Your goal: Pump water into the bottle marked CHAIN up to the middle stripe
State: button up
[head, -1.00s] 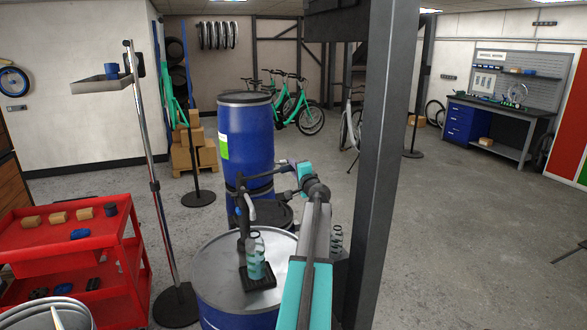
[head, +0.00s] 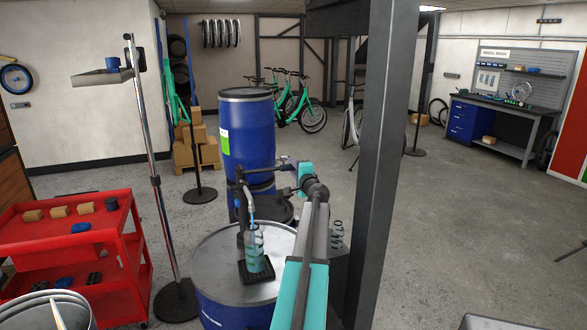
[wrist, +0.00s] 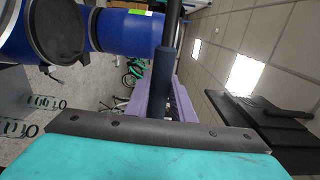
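A clear bottle with teal bands (head: 254,250) stands upright on a black grate on the blue drum (head: 225,300); its lettering is too small to read. A dark pump (head: 241,200) rises from the drum, and its spout points down over the bottle, with a bluish streak at its mouth. The pump's dark handle (wrist: 164,62) reaches to my gripper (wrist: 158,103), whose lavender fingers are closed around its end. My gripper (head: 291,168) is right of and above the bottle in the head view. The exact water level is hard to tell.
A dark steel post (head: 377,170) stands close to the right of my arm. A tall blue barrel (head: 246,130) is behind the pump. A red cart (head: 60,245) and a chrome stand (head: 155,180) are at left. More bottles (head: 337,235) stand beside the post.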

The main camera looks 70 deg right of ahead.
jog(key=o, duration=0.4)
jog(key=shift+a, duration=0.1)
jog(key=shift+c, duration=0.2)
jog(key=shift+o, duration=0.2)
jog(key=b+v, duration=0.4)
jog(key=v, duration=0.9)
jog(key=shift+s+a, duration=0.15)
jog(key=shift+s, duration=0.15)
